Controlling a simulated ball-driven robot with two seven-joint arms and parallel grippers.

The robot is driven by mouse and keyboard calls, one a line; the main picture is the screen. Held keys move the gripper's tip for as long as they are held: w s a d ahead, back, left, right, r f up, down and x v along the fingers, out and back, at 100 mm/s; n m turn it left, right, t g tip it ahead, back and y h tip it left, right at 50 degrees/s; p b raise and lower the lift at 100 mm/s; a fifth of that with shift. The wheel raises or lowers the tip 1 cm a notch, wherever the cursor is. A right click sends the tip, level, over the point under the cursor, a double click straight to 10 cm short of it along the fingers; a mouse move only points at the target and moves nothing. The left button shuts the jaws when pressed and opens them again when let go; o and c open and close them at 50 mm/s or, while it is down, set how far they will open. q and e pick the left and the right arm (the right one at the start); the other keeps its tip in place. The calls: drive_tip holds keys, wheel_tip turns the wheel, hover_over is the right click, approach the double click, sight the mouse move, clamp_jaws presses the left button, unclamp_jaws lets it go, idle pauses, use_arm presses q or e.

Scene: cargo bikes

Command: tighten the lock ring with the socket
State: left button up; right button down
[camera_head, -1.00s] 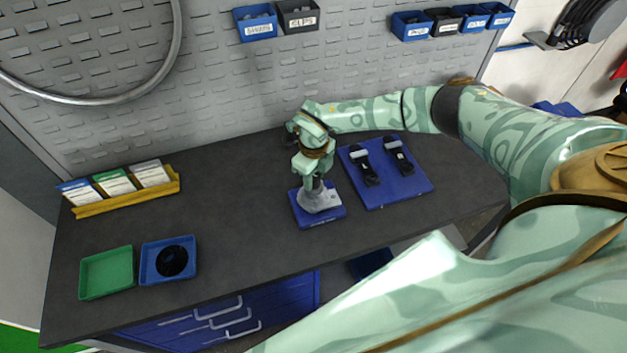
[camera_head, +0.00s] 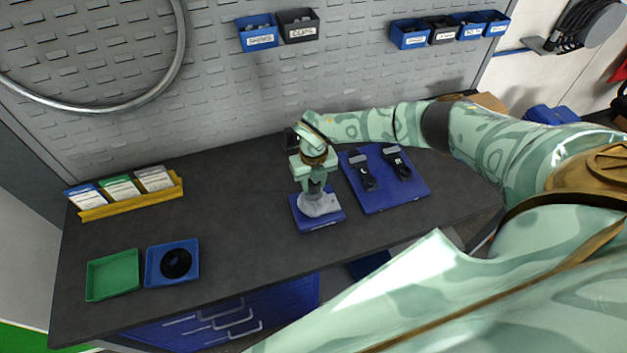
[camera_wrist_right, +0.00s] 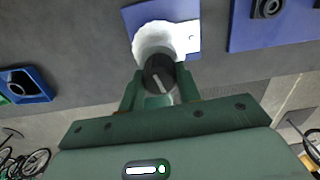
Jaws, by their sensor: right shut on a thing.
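My right gripper (camera_head: 314,184) points down over a grey rounded fixture (camera_head: 321,206) on a blue base (camera_head: 303,222). In the right wrist view, the gripper (camera_wrist_right: 159,90) is shut on a dark round socket (camera_wrist_right: 157,70), held at the top of the pale fixture (camera_wrist_right: 183,38). Whether the socket touches the fixture or a ring there cannot be told. No lock ring shows under the socket, where the view is blocked. A black ring-shaped part (camera_head: 165,263) lies in the blue tray (camera_head: 150,274) at the left. My left gripper is out of view.
A blue board (camera_head: 405,196) with two black tools (camera_head: 363,175) lies right of the fixture. An empty green tray (camera_head: 112,276) is beside the blue tray. A yellow card holder (camera_head: 130,206) stands at the back left. The bench between them is clear.

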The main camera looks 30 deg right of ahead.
drive_tip(key=shift+s+f, duration=0.1)
drive_tip(key=m+p, duration=0.1)
drive_tip(key=m, duration=0.2)
drive_tip(key=shift+a+p, duration=0.1)
drive_tip(key=shift+p, duration=0.25)
drive_tip(key=shift+m+p, duration=0.5)
drive_tip(key=shift+m, duration=0.6)
drive_tip(key=shift+f+m, duration=0.1)
drive_tip(key=shift+m, duration=0.5)
drive_tip(key=m+p, duration=0.2)
drive_tip(key=m, duration=0.1)
drive_tip(key=shift+m+p, duration=0.4)
drive_tip(key=shift+m, duration=1.3)
